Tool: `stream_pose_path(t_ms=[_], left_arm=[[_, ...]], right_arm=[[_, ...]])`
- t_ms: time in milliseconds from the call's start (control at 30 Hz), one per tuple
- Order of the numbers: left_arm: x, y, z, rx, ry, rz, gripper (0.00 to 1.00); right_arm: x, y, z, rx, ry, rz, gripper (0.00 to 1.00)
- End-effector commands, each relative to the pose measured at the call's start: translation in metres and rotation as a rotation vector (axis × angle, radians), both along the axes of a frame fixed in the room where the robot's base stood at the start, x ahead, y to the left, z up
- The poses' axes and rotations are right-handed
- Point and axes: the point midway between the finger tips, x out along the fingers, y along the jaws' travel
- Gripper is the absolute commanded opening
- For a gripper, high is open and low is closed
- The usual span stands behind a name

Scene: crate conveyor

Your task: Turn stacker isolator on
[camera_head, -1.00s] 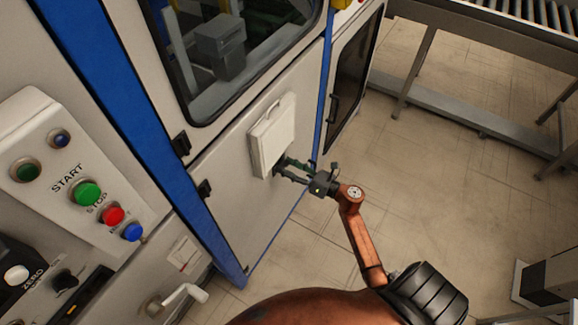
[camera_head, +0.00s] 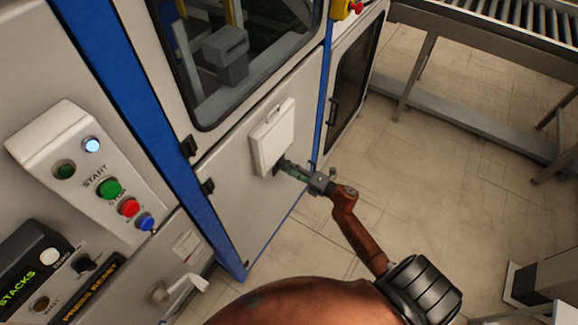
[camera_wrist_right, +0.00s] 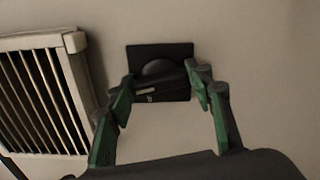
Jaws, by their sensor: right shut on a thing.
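The stacker isolator is a black rotary knob (camera_wrist_right: 158,70) on a black square plate (camera_wrist_right: 178,50), set in a pale cabinet panel in the right wrist view. My right gripper (camera_head: 283,163) reaches it from the right in the head view. In the right wrist view its green-sided fingers (camera_wrist_right: 160,82) stand either side of the knob and are shut on it. The knob's grip bar lies nearly level, slightly tilted. In the head view the fingers mostly hide the isolator. My left gripper is not in view.
A white louvred box (camera_head: 272,138) sits just above the isolator; its slats (camera_wrist_right: 40,95) show beside the gripper. The control panel (camera_head: 70,130) has a lit blue-white lamp (camera_head: 92,145). An amber display (camera_head: 92,290) is lit. Open floor (camera_head: 450,190) lies right.

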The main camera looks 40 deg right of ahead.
Motion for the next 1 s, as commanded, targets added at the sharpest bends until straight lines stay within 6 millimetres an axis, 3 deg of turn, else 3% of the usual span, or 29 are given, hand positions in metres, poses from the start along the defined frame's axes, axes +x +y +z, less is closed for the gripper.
stream_pose_path(t_ms=[400,967,1000], left_arm=[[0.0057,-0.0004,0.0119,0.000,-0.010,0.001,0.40],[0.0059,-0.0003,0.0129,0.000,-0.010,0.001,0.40],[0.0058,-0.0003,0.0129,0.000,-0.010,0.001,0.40]], right_arm=[[0.0004,-0.0031,-0.0002,0.181,0.076,-0.005,0.23],[0.0006,-0.0032,-0.0013,0.208,0.087,-0.006,0.23],[0.0006,-0.0032,-0.0013,0.208,0.087,-0.006,0.49]])
